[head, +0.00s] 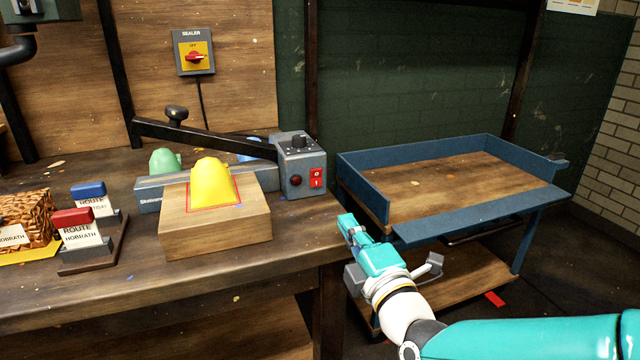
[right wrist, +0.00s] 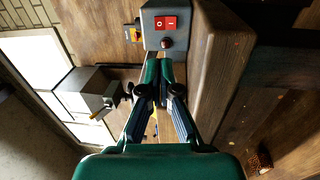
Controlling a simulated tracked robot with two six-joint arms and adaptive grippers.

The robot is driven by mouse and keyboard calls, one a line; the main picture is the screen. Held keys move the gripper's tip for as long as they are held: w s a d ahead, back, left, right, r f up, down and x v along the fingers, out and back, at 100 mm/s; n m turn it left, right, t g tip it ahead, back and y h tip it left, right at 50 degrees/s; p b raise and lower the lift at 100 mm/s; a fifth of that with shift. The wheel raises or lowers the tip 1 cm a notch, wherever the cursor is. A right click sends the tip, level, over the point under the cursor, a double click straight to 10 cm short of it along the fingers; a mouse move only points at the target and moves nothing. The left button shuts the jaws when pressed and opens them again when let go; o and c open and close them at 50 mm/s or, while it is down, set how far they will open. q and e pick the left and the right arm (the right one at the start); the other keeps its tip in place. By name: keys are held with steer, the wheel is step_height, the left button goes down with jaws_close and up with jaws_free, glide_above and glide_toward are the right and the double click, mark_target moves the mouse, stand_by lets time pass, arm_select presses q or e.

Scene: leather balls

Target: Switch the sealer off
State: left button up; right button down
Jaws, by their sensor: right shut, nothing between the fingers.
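The sealer's grey control box (head: 301,168) stands at the bench's right end. It has a black dial on top, a dark red lamp (head: 296,181) that looks unlit, and a red rocker switch (head: 316,178) marked 0 and 1. I cannot tell which side is pressed. The rocker also shows in the right wrist view (right wrist: 165,22), ahead of the fingertips. A wall switch (head: 194,54) labelled SEALER has a red handle lying roughly level on a yellow plate. My right gripper (head: 346,222) is shut and empty, right of and below the box, apart from it. My left gripper is out of view.
A yellow lump (head: 212,182) sits on a wooden block (head: 215,226) before the sealer's black arm (head: 205,137). Route card holders (head: 82,230) stand left. A blue-edged wooden trolley (head: 478,231) stands right, close to my right gripper. The space between gripper and box looks clear.

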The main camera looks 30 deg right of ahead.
mark_target(317, 175)
steer(key=p+x, duration=0.3)
steer(key=p, duration=0.1)
steer(key=shift+w+d, duration=0.1)
steer(key=shift+d, duration=0.05)
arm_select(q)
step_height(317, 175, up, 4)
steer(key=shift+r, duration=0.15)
arm_select(e)
steer(key=x, duration=1)
steer(key=shift+w+d, duration=0.15)
steer(key=shift+w, duration=0.2)
